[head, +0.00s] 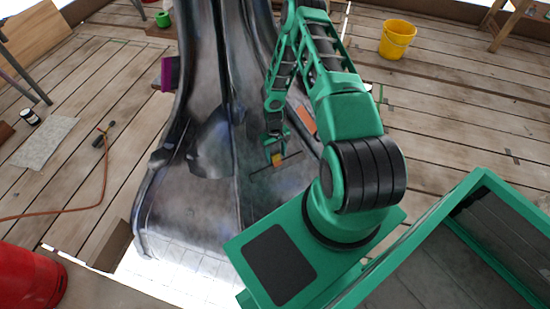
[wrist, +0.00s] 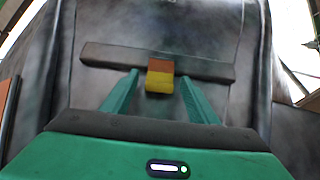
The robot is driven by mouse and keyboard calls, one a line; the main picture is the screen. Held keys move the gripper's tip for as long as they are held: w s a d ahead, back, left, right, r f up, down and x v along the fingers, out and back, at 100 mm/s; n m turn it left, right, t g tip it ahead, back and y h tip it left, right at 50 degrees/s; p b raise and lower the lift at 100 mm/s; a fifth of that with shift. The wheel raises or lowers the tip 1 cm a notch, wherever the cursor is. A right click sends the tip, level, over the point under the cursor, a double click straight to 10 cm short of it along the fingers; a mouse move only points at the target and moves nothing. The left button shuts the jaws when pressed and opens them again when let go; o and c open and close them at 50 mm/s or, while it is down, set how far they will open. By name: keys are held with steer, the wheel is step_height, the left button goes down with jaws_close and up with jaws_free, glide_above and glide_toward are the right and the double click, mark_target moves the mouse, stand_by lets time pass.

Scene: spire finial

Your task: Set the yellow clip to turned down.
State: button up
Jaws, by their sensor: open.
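The yellow clip (wrist: 160,82) shows in the wrist view as a small block with an orange-brown upper part and a yellow lower part. It sits at the middle of a dark horizontal bar (wrist: 205,68) on the grey metal surface, and its yellow part hangs below the bar. In the head view the clip (head: 278,159) is a small orange-yellow spot on the bar. My gripper (wrist: 160,94) is open, with one green finger on each side of the clip's lower part. I cannot tell whether either finger touches it. In the head view my gripper (head: 273,150) is small and partly unclear.
The large grey metal spire (head: 185,215) fills the middle. An orange plate (head: 306,120) and a purple block (head: 167,74) are on its sides. A yellow bucket (head: 397,39) and a red cylinder (head: 30,277) stand on the plank floor, apart from the arm.

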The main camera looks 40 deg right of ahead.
mark_target(275, 155)
step_height(275, 155, up, 9)
steer(key=w, duration=0.1)
stand_by(0.3)
